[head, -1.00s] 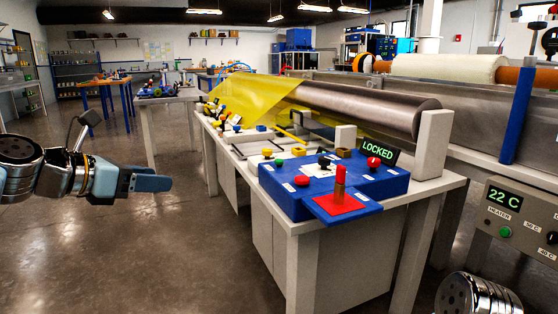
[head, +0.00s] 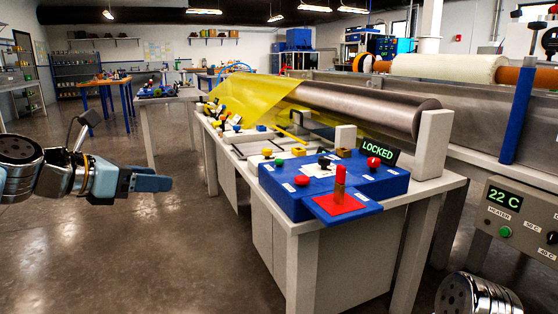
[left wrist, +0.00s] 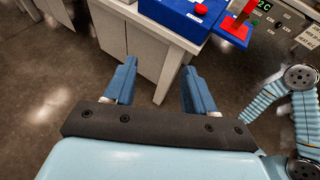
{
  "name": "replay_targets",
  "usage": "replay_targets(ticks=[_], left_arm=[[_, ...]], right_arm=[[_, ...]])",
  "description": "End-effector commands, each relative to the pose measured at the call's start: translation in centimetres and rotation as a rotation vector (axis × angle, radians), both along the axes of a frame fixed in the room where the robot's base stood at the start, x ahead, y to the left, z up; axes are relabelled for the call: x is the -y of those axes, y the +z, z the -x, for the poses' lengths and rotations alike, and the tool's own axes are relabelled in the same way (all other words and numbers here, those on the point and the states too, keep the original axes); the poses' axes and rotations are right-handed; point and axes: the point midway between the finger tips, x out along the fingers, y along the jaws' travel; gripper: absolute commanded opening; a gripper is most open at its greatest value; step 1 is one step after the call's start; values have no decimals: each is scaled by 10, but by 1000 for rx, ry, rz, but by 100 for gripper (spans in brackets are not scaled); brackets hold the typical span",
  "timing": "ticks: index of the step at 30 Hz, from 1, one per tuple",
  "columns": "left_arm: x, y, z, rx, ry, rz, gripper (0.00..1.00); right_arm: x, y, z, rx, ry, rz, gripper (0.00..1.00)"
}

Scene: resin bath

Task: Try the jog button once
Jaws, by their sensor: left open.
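A blue control box (head: 375,185) stands on the near end of the white bench. It carries a red button (head: 302,180) at its front left, a green button (head: 280,162), a black knob (head: 324,162), and a red mushroom button (head: 374,163). I cannot tell which one is the jog button. A display (head: 377,149) on it reads LOCKED. A red upright peg (head: 340,184) stands on a red pad at the box's front. My left gripper (head: 168,184) is open and empty, left of the bench and apart from it; its parted fingers show in the left wrist view (left wrist: 158,90). My right gripper is out of view.
The bench (head: 318,228) also bears a dark roller (head: 360,105) with yellow sheet (head: 250,95). A heater panel (head: 515,222) reading 22 C stands at the right. Open floor (head: 150,250) lies left of the bench.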

Motion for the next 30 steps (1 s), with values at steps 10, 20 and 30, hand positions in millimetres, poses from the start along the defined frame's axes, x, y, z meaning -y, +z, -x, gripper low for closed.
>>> replay_targets(ticks=[10, 20, 30], left_arm=[[0, 0, 0, 0, 0, 0, 55], [0, -10, -6, -5, -4, -20, 55], [10, -186, -61, -25, -164, -415, 55]], right_arm=[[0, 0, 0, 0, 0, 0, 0], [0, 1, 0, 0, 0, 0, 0], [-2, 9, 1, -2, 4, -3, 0]])
